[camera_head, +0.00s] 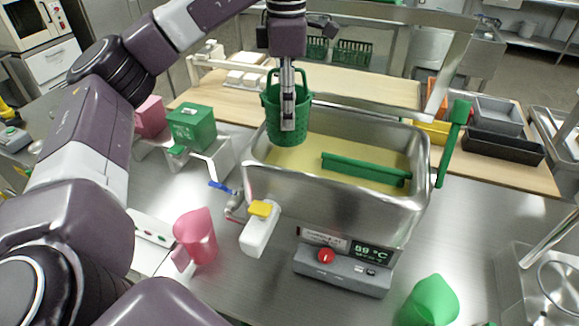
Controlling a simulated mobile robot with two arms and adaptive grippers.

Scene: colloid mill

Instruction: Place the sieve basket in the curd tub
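The green sieve basket (272,112), with slotted sides and a raised handle, is upright at the back left of the steel curd tub (335,190). My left gripper (288,122) comes down from above, and its fingers are closed at the basket's near side, apparently on its wall. The basket's lower end overlaps the tub's back left corner and the yellow liquid (300,160). I cannot tell whether it hangs above the liquid or touches it. A green bar (365,170) lies across the right part of the tub. My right gripper is not in view.
A green upright lever (453,140) stands at the tub's right. A control box (342,272) reading 59 °C and a yellow-handled valve (260,222) are in front. A pink jug (195,238) and green jug (430,300) stand nearby. A green box (192,128) is left.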

